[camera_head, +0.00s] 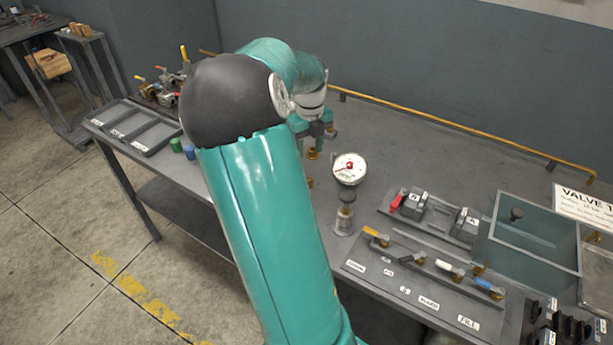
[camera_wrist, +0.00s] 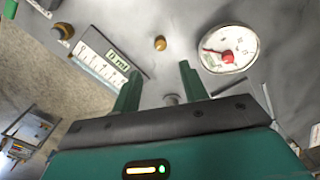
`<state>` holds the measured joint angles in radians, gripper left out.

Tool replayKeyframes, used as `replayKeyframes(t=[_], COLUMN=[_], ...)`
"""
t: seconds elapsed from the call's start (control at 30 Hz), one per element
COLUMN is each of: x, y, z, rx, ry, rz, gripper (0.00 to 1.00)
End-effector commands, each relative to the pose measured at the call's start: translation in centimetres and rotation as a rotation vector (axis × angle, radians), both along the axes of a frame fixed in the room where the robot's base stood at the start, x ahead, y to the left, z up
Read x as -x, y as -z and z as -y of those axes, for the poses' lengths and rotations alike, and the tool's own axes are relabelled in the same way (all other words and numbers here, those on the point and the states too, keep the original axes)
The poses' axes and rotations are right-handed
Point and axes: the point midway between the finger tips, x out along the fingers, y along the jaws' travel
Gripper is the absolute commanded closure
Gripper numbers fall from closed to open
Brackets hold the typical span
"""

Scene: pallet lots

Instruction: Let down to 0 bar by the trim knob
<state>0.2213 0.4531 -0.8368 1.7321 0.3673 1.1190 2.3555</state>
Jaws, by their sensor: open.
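The pressure gauge (camera_head: 349,169) has a round white dial and stands on a metal fitting at the bench's front edge. In the wrist view the gauge (camera_wrist: 237,42) shows a red hub and needle pointing left; I cannot read its figure. A small brass knob (camera_wrist: 160,43) lies beyond my fingertips, left of the gauge. A grey round piece (camera_wrist: 172,99) shows between the fingers. I cannot tell which of these is the trim knob. My gripper (camera_wrist: 158,88) is open and empty. In the head view my gripper (camera_head: 314,140) is partly behind my arm, above a brass knob (camera_head: 312,154).
A scale plate with a display (camera_wrist: 118,58) lies left of the fingers. Right of the gauge are a valve panel (camera_head: 400,278) with coloured handles, switch boxes (camera_head: 434,213) and a clear tank (camera_head: 530,245). A tray (camera_head: 147,138) is at left. A brass pipe (camera_head: 450,124) runs along the back.

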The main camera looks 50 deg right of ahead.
Motion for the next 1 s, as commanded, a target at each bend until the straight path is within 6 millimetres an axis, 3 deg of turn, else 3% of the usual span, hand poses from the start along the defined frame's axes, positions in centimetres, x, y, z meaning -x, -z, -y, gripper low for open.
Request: replayKeyframes(t=[0.5, 0.7, 0.97, 1.0], x=[-0.1, -0.3, -0.4, -0.4], y=[9.9, 11.5, 11.7, 11.7], z=[0.2, 0.3, 0.2, 0.2], rx=[-0.001, 0.001, 0.001, 0.001], ry=[-0.003, -0.005, -0.006, -0.006], rz=[-0.003, 0.000, 0.000, 0.000], gripper=[0.57, 0.57, 0.57, 0.62])
